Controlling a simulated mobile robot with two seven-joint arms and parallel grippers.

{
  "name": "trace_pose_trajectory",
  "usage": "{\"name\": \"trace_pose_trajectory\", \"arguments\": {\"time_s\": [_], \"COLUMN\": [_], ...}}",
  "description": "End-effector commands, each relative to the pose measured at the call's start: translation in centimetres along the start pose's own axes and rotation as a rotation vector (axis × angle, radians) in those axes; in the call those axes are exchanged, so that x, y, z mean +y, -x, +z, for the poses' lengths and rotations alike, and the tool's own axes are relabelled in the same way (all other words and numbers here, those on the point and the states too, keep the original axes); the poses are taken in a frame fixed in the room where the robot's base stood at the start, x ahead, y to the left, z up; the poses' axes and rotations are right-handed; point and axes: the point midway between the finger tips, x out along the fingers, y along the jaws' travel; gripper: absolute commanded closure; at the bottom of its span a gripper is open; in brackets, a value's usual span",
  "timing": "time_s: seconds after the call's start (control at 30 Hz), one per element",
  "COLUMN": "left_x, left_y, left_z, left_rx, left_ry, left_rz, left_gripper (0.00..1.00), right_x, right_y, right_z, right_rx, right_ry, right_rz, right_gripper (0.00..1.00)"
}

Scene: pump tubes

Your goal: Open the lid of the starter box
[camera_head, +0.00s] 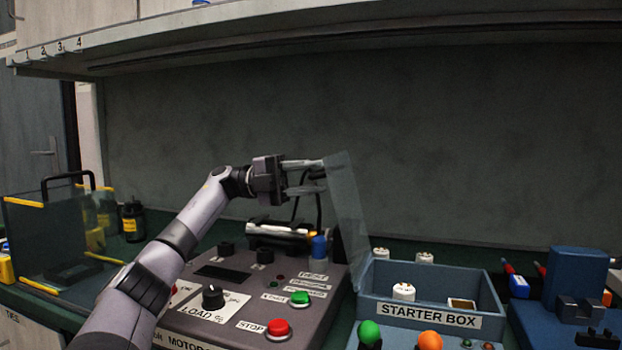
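The starter box (425,310) is a blue-grey open-topped box with a "STARTER BOX" label at the lower right. Its lid (347,215), a translucent thin panel, stands raised at the box's left side, tilted a little to the left. The box's inside shows, with white round parts (403,291) in it. My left gripper (322,175) is left of the lid's upper part with its fingers apart, pointing right. The fingertips are at the lid's upper left edge; I cannot tell whether they touch it. My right gripper is not in view.
A grey motor control panel (235,325) with knobs and red and green buttons lies left of the box. Green and orange knobs (430,341) stand in front of it. A blue block-shaped device (575,275) is at the right. A shelf (330,35) hangs above.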

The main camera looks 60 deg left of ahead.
Motion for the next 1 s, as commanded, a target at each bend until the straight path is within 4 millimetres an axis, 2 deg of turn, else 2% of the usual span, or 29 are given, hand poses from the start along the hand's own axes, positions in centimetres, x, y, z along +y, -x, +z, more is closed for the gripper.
{"name": "trace_pose_trajectory", "arguments": {"time_s": [0.3,0.5,1.0], "left_x": [-0.2,-0.1,0.1], "left_y": [4.4,6.2,6.8], "left_z": [0.1,0.1,0.0], "left_rx": [-0.003,-0.001,0.001], "left_ry": [0.001,0.0,0.001], "left_rz": [0.0,0.001,0.002], "left_gripper": [0.62,0.62,0.62], "right_x": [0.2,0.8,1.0], "right_y": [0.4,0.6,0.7], "right_z": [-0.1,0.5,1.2], "right_rx": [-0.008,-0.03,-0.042], "right_ry": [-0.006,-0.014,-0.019], "right_rz": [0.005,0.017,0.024], "right_gripper": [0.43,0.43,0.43]}}
